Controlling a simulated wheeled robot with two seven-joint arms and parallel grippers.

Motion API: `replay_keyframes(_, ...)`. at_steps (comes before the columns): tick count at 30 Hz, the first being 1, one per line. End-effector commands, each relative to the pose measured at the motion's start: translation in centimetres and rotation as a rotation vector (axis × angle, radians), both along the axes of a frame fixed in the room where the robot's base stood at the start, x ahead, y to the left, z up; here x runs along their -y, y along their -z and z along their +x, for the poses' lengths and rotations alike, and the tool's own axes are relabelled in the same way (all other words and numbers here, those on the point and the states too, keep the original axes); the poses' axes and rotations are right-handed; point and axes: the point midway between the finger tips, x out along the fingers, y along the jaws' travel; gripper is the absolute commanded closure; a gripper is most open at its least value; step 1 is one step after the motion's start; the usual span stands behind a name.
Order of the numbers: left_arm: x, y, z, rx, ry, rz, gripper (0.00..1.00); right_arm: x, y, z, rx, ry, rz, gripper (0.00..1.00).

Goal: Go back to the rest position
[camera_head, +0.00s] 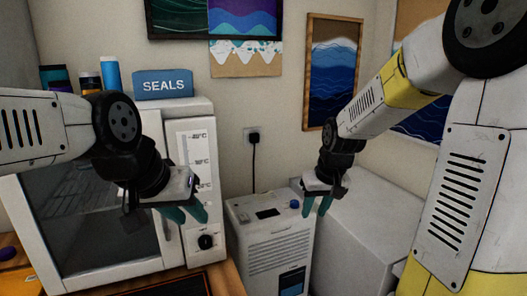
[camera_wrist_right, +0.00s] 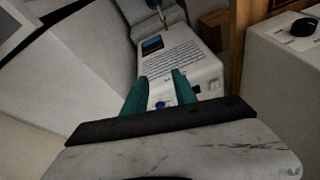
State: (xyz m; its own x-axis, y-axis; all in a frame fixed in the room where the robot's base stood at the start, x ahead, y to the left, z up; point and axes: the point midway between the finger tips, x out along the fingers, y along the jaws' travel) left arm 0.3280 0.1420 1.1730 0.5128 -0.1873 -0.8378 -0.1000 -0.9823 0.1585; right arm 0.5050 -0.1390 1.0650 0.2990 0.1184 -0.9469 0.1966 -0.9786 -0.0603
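My left gripper (camera_head: 187,214) hangs in the air in front of the white oven, with its teal fingers pointing down. Its fingers are apart and nothing shows between them. My right gripper (camera_head: 317,207) hangs above the right side of the white floor unit, its teal fingers also pointing down. In the right wrist view the right gripper's fingers (camera_wrist_right: 160,88) stand apart with an empty gap between them. Neither gripper visibly touches anything.
The white oven (camera_head: 174,262) with a dark glass door stands at left, with a blue SEALS box (camera_head: 163,84) on top. The white floor unit (camera_head: 270,250) stands in the middle, beside a large grey-white box (camera_head: 365,235). Wooden worktop (camera_head: 232,279) shows at the bottom.

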Motion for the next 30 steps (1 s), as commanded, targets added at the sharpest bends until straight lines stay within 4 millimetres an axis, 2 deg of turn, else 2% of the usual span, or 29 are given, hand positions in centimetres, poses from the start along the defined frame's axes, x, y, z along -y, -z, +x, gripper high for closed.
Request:
replay_keyframes(1,0.0,0.0,0.0,0.000,0.000,0.000,0.68,0.1,-1.8,-1.3,0.026,0.012,0.006,0.67)
replay_keyframes(3,0.0,0.0,0.0,0.000,0.000,0.000,0.68,0.2,-3.6,-3.1,0.050,0.026,0.017,0.67)
replay_keyframes(9,0.0,0.0,0.0,0.000,0.000,0.000,0.68,0.4,-7.8,-8.7,0.119,0.070,0.054,0.67)
replay_keyframes(15,0.0,0.0,0.0,0.000,0.000,0.000,0.68,0.4,-10.1,-14.0,0.181,0.103,0.097,0.67)
replay_keyframes(18,0.0,0.0,0.0,0.000,0.000,0.000,0.68,0.4,-10.5,-15.9,0.200,0.112,0.115,0.67)
replay_keyframes(24,0.0,0.0,0.0,0.000,0.000,0.000,0.68,0.3,-10.7,-17.6,0.215,0.122,0.131,0.67)
replay_keyframes(30,0.0,0.0,0.0,0.000,0.000,0.000,0.68,0.3,-10.8,-17.7,0.216,0.122,0.133,0.67)
